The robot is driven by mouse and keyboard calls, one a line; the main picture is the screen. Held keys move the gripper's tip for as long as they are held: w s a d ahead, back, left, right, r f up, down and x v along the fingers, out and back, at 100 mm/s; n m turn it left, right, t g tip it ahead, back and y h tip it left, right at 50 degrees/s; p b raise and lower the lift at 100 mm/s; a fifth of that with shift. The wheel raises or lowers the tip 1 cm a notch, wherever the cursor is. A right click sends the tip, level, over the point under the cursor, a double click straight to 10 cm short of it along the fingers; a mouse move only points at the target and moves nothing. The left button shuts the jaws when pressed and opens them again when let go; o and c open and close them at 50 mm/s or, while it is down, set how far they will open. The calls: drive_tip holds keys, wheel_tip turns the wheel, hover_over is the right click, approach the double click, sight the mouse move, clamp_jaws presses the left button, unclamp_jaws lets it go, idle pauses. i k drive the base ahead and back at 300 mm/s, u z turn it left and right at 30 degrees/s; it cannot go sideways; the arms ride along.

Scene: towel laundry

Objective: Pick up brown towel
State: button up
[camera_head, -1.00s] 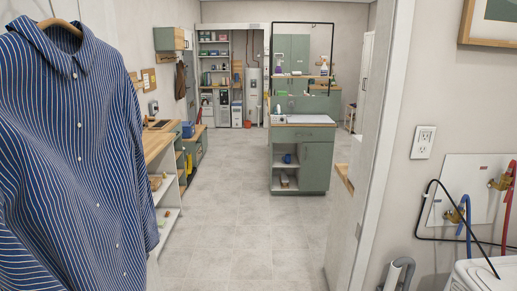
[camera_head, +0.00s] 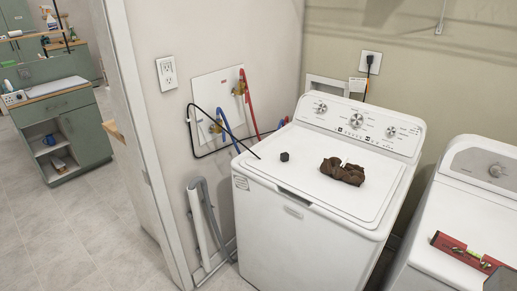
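The brown towel (camera_head: 343,171) lies crumpled in a small heap on the closed lid of a white top-loading washing machine (camera_head: 290,228), right of the lid's middle. It is fully in view, with nothing in front of it.
A small dark cube (camera_head: 285,157) sits on the washer top, left of the towel. Hoses and a black cord are at the washer's left. The floor (camera_head: 110,240) left of the doorway is clear.

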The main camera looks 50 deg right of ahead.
sight(351, 173)
drive_tip(key=u, duration=0.4)
drive_tip(key=k, duration=0.15)
drive_tip(key=z, duration=2.85)
drive_tip(key=k, duration=0.55)
drive_tip(key=u, duration=0.25)
drive_tip(key=i, duration=0.35)
drive_tip(key=z, duration=0.1)
